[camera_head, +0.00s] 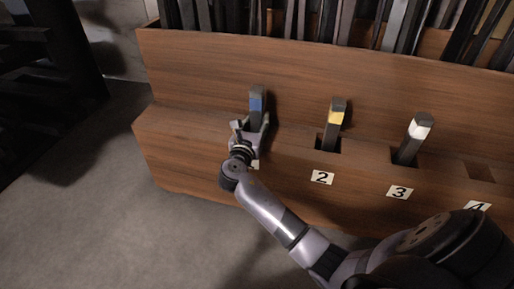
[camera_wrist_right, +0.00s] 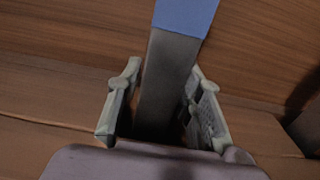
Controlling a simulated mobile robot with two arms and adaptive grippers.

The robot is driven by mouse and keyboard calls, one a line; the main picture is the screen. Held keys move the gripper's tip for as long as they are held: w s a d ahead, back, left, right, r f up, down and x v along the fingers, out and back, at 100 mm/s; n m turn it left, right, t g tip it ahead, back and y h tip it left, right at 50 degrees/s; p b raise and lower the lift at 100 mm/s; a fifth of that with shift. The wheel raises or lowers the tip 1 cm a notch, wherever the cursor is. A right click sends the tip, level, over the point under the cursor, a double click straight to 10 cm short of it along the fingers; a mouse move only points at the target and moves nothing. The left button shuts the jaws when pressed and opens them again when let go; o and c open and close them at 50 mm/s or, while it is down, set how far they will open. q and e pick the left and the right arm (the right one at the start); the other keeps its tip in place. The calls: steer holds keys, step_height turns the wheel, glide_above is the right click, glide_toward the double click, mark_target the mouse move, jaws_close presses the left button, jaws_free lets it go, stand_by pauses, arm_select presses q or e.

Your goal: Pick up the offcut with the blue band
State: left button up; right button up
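The offcut with the blue band (camera_head: 256,104) is a grey bar standing upright in the leftmost slot of the wooden rack (camera_head: 200,152). In the right wrist view the blue band (camera_wrist_right: 185,14) is at the top edge, with the bar's dark grey shaft below it. My right gripper (camera_head: 251,124) is low at this offcut, below the band. In the wrist view its fingers (camera_wrist_right: 165,75) stand on either side of the shaft, with a gap visible on the left; contact on the right is unclear. The gripper's body hides the slot. My left gripper is not in view.
A yellow-banded offcut (camera_head: 335,118) stands in slot 2 and a white-banded one (camera_head: 420,129) in slot 3. Slot 4 (camera_head: 481,172) looks empty. Long dark bars (camera_head: 290,18) stand behind the rack. Bare floor (camera_head: 110,225) lies at left.

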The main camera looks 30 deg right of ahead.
jaws_close()
stand_by(0.5)
steer(key=shift+r, duration=0.1)
